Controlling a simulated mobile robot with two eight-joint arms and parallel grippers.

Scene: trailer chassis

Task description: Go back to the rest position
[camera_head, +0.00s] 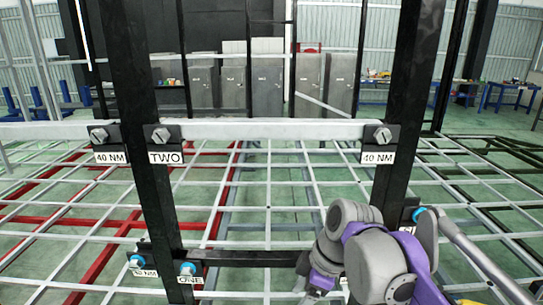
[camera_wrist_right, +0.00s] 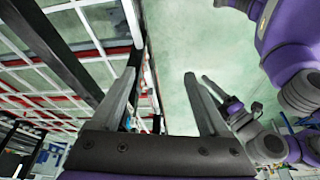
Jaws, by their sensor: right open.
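My right arm is at the lower right of the head view, in front of the right black upright (camera_head: 398,120) of the chassis frame. My right gripper (camera_wrist_right: 160,75) shows in the right wrist view with its two grey fingers spread apart and nothing between them. A pale bar and dark frame members lie just beyond and beside its left finger; whether they touch cannot be told.
A light crossbar (camera_head: 260,130) joins the black uprights, with bolts and labels "TWO" and "40 NM". A lower dark bar (camera_head: 240,258) carries blue-ringed bolts. A grey and red floor lattice extends behind. Grey cabinets (camera_head: 267,85) stand far back. Open green floor (camera_wrist_right: 185,40) shows past the right gripper.

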